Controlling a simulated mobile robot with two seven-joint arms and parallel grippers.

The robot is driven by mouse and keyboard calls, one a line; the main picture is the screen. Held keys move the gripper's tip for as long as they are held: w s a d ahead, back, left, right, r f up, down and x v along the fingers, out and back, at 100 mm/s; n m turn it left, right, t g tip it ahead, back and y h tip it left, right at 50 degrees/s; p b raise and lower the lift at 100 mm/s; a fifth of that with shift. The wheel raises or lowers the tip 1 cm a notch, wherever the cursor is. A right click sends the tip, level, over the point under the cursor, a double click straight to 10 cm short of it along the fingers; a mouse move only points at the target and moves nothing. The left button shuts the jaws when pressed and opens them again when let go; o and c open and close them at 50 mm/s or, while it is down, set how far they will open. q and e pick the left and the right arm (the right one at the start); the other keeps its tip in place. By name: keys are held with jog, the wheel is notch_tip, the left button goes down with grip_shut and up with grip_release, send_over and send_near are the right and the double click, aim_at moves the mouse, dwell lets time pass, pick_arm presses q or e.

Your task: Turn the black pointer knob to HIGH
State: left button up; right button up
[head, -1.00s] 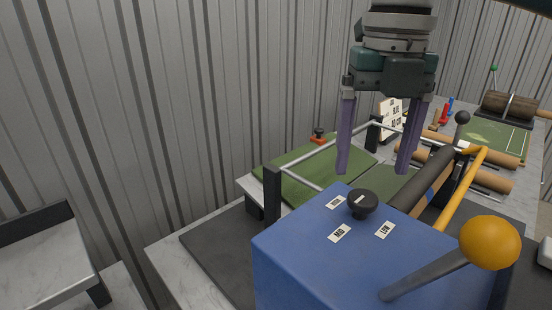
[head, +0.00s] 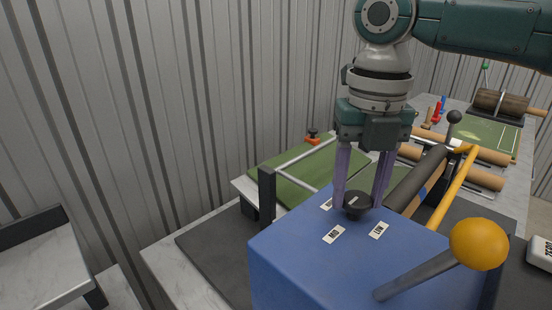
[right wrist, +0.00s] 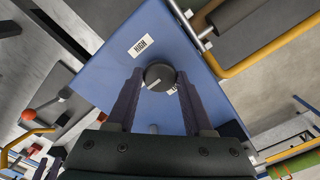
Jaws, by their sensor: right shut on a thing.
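The black pointer knob (head: 357,205) sits on top of the blue box (head: 300,255), near its back edge. My right gripper (head: 364,203) points down with one finger on each side of the knob, shut on it. The knob also shows between the fingers in the right wrist view (right wrist: 158,76). Its white mark lies toward the lower left there, away from the HIGH label (right wrist: 142,43). In the head view the MID label (head: 334,235) and LOW label (head: 378,230) are clear, while the HIGH label (head: 326,204) is partly hidden by a finger.
A lever with an orange ball (head: 478,245) rises over the box's front right. A yellow bar (head: 455,190) and a dark roller (head: 415,180) stand just behind the knob to the right. Green turf (head: 300,185) lies behind the box. A corrugated wall is at the left.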

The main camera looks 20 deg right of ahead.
grip_shut()
jog(key=shift+r, duration=0.1)
